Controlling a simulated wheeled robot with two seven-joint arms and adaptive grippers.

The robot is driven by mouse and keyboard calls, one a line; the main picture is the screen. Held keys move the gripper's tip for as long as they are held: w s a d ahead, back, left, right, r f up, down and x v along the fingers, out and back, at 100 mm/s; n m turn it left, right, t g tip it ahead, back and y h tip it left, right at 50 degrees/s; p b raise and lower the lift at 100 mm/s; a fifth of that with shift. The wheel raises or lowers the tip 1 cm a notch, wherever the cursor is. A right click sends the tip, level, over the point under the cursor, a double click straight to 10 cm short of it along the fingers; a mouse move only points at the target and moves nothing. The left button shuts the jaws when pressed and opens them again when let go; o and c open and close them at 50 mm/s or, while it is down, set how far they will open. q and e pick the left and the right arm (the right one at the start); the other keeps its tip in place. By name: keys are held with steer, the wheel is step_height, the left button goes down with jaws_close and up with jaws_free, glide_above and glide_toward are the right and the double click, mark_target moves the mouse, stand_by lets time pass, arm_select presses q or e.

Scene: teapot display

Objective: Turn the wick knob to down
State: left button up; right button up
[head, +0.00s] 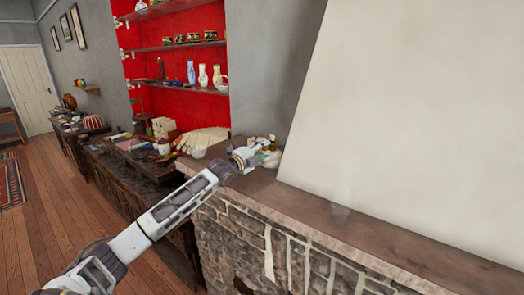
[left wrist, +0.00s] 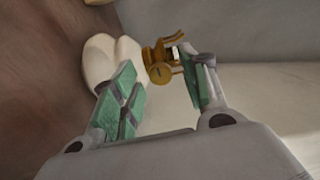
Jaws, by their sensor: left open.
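An oil lamp with a white body (left wrist: 99,62) and a brass burner (left wrist: 172,46) shows in the left wrist view. Its small round brass wick knob (left wrist: 159,74) faces the camera, between the tips of my left gripper (left wrist: 164,78). The green-padded fingers are apart, with the right finger close to the brass; I cannot tell whether it touches. In the head view my left gripper (head: 256,156) reaches the lamp (head: 272,159) on the mantel, largely hiding it. The knob's setting cannot be read. My right gripper is in neither view.
The lamp stands on the brown mantel shelf (head: 310,212) above a stone fireplace. A large pale slanted panel (head: 410,110) rises behind the shelf on the right. Red-backed shelves (head: 185,60) with vases and cups stand left. A cluttered sideboard (head: 130,160) lies below them.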

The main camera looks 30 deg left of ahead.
arm_select(q)
steer(key=shift+w, duration=0.1)
steer(key=shift+c, duration=0.3)
jaws_close()
